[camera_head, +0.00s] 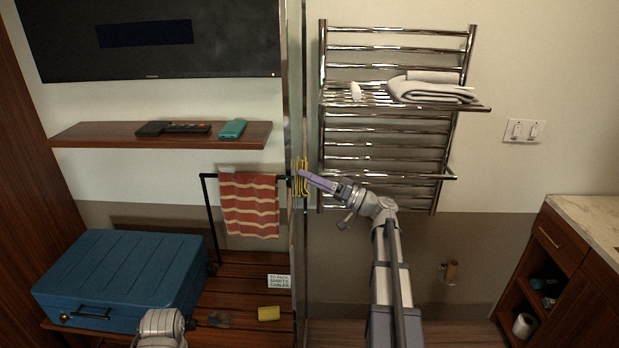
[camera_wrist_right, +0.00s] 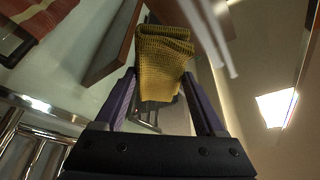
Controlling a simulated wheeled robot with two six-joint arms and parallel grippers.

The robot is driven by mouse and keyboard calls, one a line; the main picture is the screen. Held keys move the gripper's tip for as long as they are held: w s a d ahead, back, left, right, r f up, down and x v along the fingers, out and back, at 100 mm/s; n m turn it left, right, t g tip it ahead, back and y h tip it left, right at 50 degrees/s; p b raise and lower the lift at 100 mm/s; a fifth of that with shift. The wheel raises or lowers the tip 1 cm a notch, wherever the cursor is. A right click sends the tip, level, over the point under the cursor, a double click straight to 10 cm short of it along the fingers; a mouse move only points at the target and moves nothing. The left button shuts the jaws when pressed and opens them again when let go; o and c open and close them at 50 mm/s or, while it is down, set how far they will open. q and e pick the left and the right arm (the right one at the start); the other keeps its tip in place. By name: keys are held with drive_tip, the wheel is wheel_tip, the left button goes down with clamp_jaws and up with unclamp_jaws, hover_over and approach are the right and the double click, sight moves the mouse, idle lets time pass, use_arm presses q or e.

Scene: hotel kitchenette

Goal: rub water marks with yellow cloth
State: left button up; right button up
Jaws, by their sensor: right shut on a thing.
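My right gripper (camera_head: 308,177) is shut on the yellow cloth (camera_head: 299,178), beside the upright edge of a glass panel (camera_head: 304,90). In the right wrist view the folded, waffle-textured cloth (camera_wrist_right: 164,62) sticks out between the purple fingers of my right gripper (camera_wrist_right: 160,88). Whether the cloth touches the glass I cannot tell. I cannot make out clear water marks; a small whitish patch (camera_head: 228,168) shows at the top of the striped towel, and I cannot tell what it is. Part of my left arm shows at the bottom, but its gripper does not show.
A red-striped towel (camera_head: 249,206) hangs on a black rail left of the panel. A chrome rack (camera_head: 388,137) with a folded towel (camera_head: 431,88) stands right. A blue suitcase (camera_head: 122,275), yellow sponge (camera_head: 269,313) and small sign (camera_head: 279,281) are on the slatted bench. A wooden shelf (camera_head: 90,135) juts out above.

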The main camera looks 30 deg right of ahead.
sight(295, 182)
drive_tip(key=shift+s+a, duration=0.55)
drive_tip(key=shift+s, duration=0.3)
drive_tip(key=shift+s+a, duration=0.5)
drive_tip(key=shift+s, duration=0.35)
drive_tip(key=shift+s+a, duration=0.6)
drive_tip(key=shift+s, duration=0.25)
drive_tip(key=shift+s+a, duration=0.55)
drive_tip(key=shift+s, duration=0.3)
wheel_tip(295, 182, up, 2)
drive_tip(key=shift+r+p, duration=0.1)
drive_tip(key=shift+p, duration=0.95)
drive_tip(key=shift+d, duration=0.1)
drive_tip(key=shift+w, duration=0.1)
